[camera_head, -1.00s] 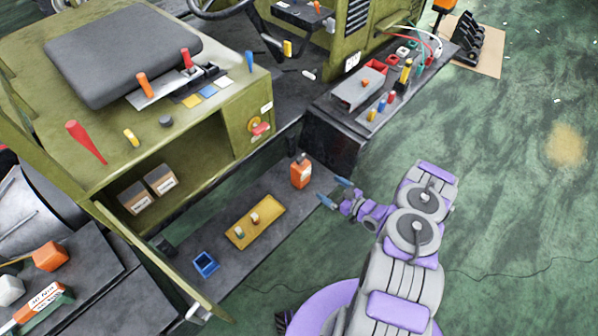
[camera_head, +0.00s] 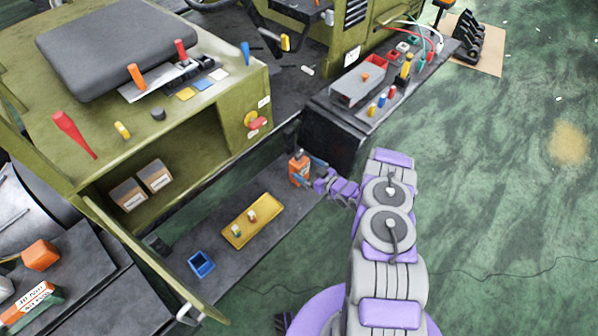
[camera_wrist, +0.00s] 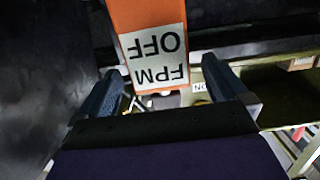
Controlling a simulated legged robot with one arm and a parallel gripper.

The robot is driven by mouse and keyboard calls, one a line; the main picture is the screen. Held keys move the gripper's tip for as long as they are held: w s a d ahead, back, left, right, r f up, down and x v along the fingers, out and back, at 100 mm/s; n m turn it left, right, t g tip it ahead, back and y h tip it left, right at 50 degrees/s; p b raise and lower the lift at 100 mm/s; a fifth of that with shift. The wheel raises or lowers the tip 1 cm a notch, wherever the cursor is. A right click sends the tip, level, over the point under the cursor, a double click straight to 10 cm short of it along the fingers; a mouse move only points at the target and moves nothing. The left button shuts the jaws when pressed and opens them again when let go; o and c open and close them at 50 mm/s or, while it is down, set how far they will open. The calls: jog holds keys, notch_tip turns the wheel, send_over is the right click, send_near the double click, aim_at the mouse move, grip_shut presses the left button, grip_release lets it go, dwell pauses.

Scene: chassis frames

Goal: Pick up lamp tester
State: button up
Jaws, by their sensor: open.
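An orange device (camera_head: 299,168) with a dark top stands upright on the dark lower step; it seems to be the lamp tester. In the wrist view the orange device (camera_wrist: 150,18) has a white label reading "FPM OFF", upside down. My gripper (camera_head: 304,168) is at the device, with its blue fingers on either side of it. In the wrist view my gripper (camera_wrist: 162,75) is open, with the device between the fingers. A gap shows at the right finger; contact on the left is unclear.
The dark step (camera_head: 270,187) also holds a yellow tray (camera_head: 238,236) with small parts and a blue open box (camera_head: 201,264). A dark block (camera_head: 330,140) rises just right of the device. Two cardboard boxes (camera_head: 154,176) sit in the green compartment.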

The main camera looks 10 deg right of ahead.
aim_at(298, 165)
jog(key=b+x, duration=0.1)
jog(key=x, duration=0.2)
jog(key=shift+w+a+f, duration=0.1)
jog(key=shift+w+f, duration=0.15)
jog(key=shift+w, duration=0.05)
jog(key=shift+w+a+r, duration=0.1)
jog(key=shift+w+a, duration=0.15)
jog(key=shift+a, duration=0.15)
jog(key=shift+d, duration=0.25)
jog(key=c, duration=0.7)
jog(key=shift+a, duration=0.1)
jog(key=c, duration=0.5)
jog(key=shift+r, duration=0.1)
jog(key=shift+c, duration=0.2)
